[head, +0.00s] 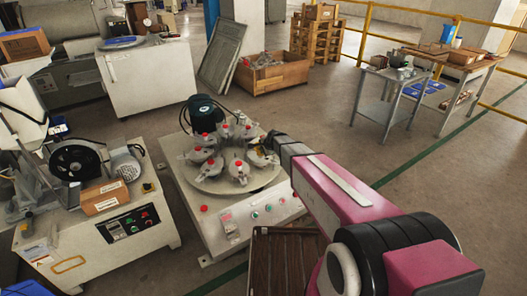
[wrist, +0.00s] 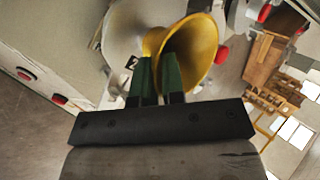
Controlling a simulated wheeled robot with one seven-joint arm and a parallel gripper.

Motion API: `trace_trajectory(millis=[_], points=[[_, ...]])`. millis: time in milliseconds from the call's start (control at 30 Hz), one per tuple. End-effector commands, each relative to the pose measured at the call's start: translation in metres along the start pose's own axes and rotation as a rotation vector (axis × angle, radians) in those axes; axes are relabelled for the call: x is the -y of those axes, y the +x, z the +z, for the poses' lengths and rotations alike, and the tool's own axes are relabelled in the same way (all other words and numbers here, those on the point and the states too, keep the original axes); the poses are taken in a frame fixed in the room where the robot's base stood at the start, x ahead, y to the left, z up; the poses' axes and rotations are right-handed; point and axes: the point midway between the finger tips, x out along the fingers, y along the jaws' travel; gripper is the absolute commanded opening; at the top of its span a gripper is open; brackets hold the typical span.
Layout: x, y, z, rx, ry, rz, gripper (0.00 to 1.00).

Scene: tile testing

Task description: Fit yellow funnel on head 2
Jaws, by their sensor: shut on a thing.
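The yellow funnel (wrist: 207,72) is in my gripper (wrist: 158,72), its wide mouth turned toward the upper right of the wrist view. The green fingers are shut on its near side. A pale round head (wrist: 122,35) lies just behind and left of the funnel, with a label "2" (wrist: 132,62) beside the fingers. Whether the funnel touches this head I cannot tell. In the head view my gripper (head: 268,146) is at the right side of the round turntable (head: 215,184), and the funnel is mostly hidden there.
Several grey heads with red knobs (head: 238,165) ring the turntable, close to my gripper. A dark motor (head: 203,112) stands behind them. The white machine base (head: 235,228) carries buttons in front. Another machine (head: 100,220) stands to the left; open floor lies to the right.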

Motion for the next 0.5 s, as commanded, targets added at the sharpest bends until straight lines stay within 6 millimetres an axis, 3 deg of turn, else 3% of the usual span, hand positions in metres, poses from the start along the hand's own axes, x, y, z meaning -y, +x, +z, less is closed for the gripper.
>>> trace_trajectory(millis=[33, 100, 167, 500], points=[[0.0000, 0.0000, 0.0000, 0.000, 0.000, 0.000, 0.00], [0.0000, 0.0000, 0.0000, 0.000, 0.000, 0.000, 0.26], [0.0000, 0.0000, 0.0000, 0.000, 0.000, 0.000, 0.39], [-0.0003, -0.0021, 0.0001, 0.000, 0.000, 0.000, 0.39]])
